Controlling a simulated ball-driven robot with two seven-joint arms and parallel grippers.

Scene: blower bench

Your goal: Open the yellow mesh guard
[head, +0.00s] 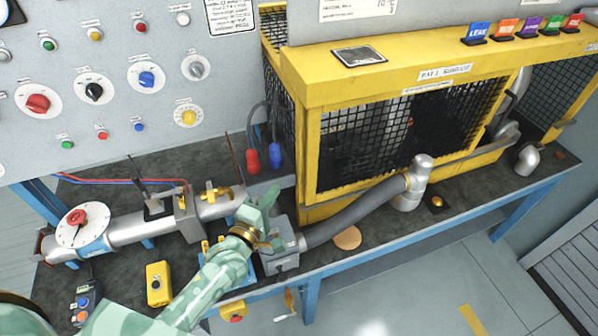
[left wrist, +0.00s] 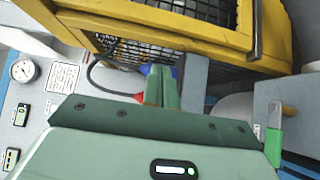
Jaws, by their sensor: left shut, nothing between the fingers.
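The yellow mesh guard (head: 362,145) is a yellow-framed cage with black mesh, standing on the bench at the right of the head view. Its front mesh panel looks in place, but I cannot tell whether it is latched. In the left wrist view the guard's yellow frame (left wrist: 160,28) and mesh fill the top. My left gripper (head: 265,208) is shut and empty, in front of and left of the guard's lower left corner, apart from it as far as I can see. Its fingers (left wrist: 160,85) point towards the guard in the left wrist view. My right gripper is not in view.
A grey hose (head: 355,212) runs along the guard's front from a grey box (head: 285,245). Red (head: 252,161) and blue (head: 275,155) plugs hang beside the guard's left side. A silver pipe (head: 130,231) with a gauge lies at left. A knob panel (head: 120,60) stands behind.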

